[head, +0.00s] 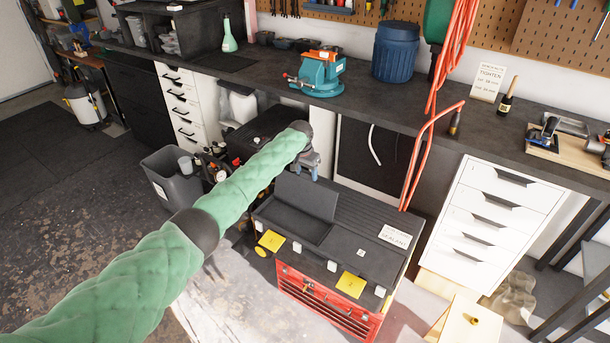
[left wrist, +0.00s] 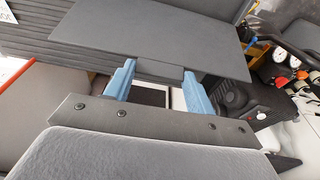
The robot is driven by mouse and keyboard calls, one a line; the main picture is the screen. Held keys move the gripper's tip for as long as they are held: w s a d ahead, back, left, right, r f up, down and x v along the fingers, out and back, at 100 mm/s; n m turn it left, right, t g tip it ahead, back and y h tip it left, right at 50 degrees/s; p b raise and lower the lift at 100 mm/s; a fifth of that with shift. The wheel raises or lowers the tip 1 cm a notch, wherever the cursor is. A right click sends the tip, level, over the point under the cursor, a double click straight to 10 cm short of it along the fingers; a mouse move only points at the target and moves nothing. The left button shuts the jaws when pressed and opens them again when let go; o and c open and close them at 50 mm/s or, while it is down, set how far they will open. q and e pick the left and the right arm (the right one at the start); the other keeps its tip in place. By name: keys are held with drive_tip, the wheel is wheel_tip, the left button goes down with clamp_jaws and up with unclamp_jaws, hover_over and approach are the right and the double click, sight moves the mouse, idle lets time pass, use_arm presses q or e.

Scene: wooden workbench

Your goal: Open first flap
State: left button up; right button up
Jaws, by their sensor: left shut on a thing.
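The toolbox has a red drawer front (head: 325,305) and a black ribbed top. A dark grey flap (head: 305,197) on the left of its top stands tilted up, with a dark recess in front of it. The flap fills the upper middle of the left wrist view (left wrist: 150,40). My left gripper (head: 314,170) is at the flap's raised edge; its blue fingers (left wrist: 159,70) are shut on the small tab at that edge. A second flap area (head: 362,252) on the right lies flat. My right gripper is not in view.
A white label (head: 394,236) lies on the toolbox top, and yellow tags (head: 351,285) hang at its front. A grey bin (head: 170,176) stands left of it. The workbench (head: 400,108) with a teal vise (head: 318,76) runs behind. A white drawer unit (head: 500,205) stands to the right.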

sight(304, 188)
use_arm(q)
drive_tip(key=shift+w+r, duration=0.15)
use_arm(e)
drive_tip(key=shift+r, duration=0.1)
use_arm(q)
drive_tip(key=o, duration=1.4)
drive_tip(key=shift+r, duration=0.15)
drive_tip(key=b+v, duration=0.1)
drive_tip(key=v, duration=0.6)
drive_tip(key=shift+r+b, duration=0.2)
drive_tip(key=shift+b, duration=0.2)
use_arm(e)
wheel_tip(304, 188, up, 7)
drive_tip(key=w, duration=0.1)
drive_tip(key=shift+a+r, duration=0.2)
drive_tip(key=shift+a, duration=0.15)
